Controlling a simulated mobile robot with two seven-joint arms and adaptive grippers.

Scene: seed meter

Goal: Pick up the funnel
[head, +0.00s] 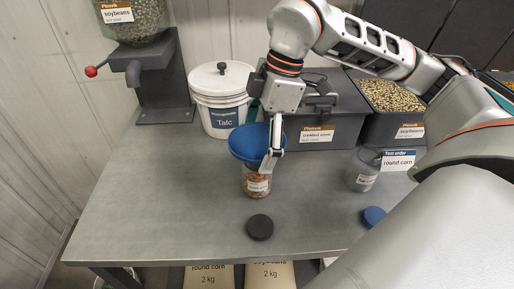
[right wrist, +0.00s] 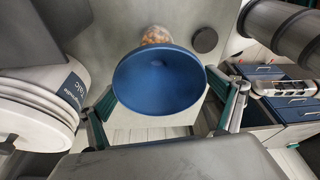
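The blue funnel (head: 249,142) sits with its wide mouth up on a clear jar (head: 257,181) holding brown pieces, on the grey table. My right gripper (head: 264,152) reaches down to the funnel from behind; one finger shows along its right side. In the right wrist view the funnel (right wrist: 158,80) lies between the two widely spread fingers (right wrist: 160,98), one on each side of the cone. I see no clear contact, and the fingertips are partly hidden by the rim. The funnel's spout is hidden. My left gripper is not in view.
A white talc bucket (head: 221,102) stands close behind the funnel. A black lid (head: 260,227) lies in front of the jar. A grey cup (head: 363,170) and a blue lid (head: 373,216) are to the right. Grain bins (head: 390,128) line the back. The left table is clear.

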